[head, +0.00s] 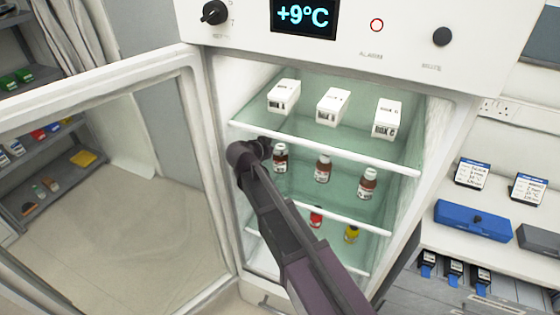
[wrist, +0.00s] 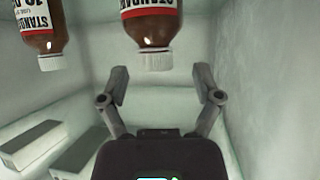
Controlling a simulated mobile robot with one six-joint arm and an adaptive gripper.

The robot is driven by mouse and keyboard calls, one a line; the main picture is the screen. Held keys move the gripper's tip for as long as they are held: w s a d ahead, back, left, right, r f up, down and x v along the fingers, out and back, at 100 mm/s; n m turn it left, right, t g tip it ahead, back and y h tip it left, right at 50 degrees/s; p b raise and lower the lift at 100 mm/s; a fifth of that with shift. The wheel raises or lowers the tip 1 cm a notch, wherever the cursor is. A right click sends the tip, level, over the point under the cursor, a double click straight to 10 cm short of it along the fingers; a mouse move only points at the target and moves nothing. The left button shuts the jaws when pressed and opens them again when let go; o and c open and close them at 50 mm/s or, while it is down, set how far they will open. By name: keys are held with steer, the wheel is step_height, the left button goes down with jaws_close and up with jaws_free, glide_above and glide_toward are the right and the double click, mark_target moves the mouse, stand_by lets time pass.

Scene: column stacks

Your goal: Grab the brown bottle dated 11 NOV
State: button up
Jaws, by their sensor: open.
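Three brown bottles with white caps and white labels stand in a row on the fridge's middle shelf: left (head: 280,160), middle (head: 323,170) and right (head: 367,185). My gripper (head: 264,147) is open and empty, close beside the left bottle. The wrist view is inverted, with caps pointing down. There, one brown bottle (wrist: 152,34) lies ahead of my open gripper (wrist: 161,70), roughly centred between the fingers and apart from them. A second bottle (wrist: 42,28) is at the upper left. Their labels are cut off by the frame, and I cannot read a full date on any bottle.
The fridge door (head: 100,95) stands open at left. White boxes (head: 332,106) stand on the shelf above. A red item (head: 316,217) and a yellow item (head: 351,234) are on the shelf below. The fridge side wall (wrist: 270,80) is close to the gripper.

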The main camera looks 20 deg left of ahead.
steer(key=b+x, duration=0.2)
steer(key=x, duration=0.1)
steer(key=shift+d+f, duration=0.2)
steer(key=shift+f, duration=0.25)
steer(key=shift+w+d+f, duration=0.2)
steer(key=shift+w, duration=0.4)
jaws_close()
